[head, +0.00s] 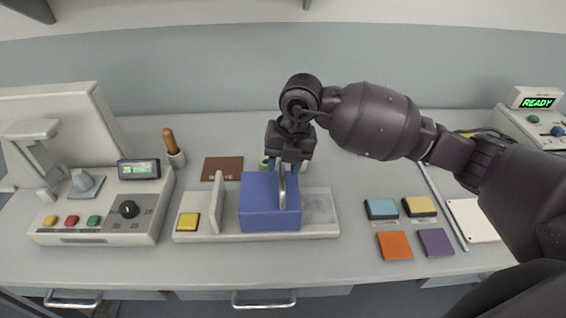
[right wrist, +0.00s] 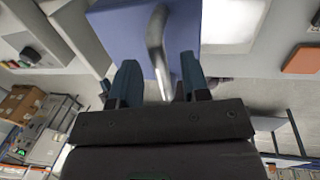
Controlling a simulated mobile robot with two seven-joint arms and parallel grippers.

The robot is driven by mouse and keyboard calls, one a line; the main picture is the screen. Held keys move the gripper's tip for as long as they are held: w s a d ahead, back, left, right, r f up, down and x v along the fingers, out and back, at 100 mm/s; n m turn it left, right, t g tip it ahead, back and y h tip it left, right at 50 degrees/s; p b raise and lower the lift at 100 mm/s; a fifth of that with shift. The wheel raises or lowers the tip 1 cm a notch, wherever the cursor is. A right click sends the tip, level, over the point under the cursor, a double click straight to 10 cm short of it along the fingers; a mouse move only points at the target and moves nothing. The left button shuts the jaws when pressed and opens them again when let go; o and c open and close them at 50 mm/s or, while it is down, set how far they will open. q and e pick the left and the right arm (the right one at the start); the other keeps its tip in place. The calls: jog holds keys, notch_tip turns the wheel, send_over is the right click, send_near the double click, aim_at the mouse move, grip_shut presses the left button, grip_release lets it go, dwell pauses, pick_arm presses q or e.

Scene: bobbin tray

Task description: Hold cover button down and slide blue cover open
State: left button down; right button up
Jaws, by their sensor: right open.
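The blue cover (head: 265,215) sits on a pale base (head: 318,208), just right of an upright white plate. A grey metal bar handle (head: 283,190) stands on the cover, and it also shows in the right wrist view (right wrist: 156,45). A yellow button (head: 188,222) is at the left end of the base, which I take as the cover button; nothing touches it. My right gripper (head: 284,172) is at the cover's far side. Its fingers are open, one on each side of the handle, in the right wrist view (right wrist: 158,78). Contact is unclear. My left gripper is not in view.
A control box (head: 105,225) with coloured buttons and a dial stands left of the base. Coloured blocks and an orange tile (head: 394,246) are to the right. The table's front strip is clear.

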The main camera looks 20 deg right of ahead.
jog(key=shift+f, duration=0.2)
jog(key=c, duration=0.7)
grip_shut()
jog(key=s+d, duration=0.2)
jog(key=d, duration=0.5)
jog(key=shift+d, duration=0.1)
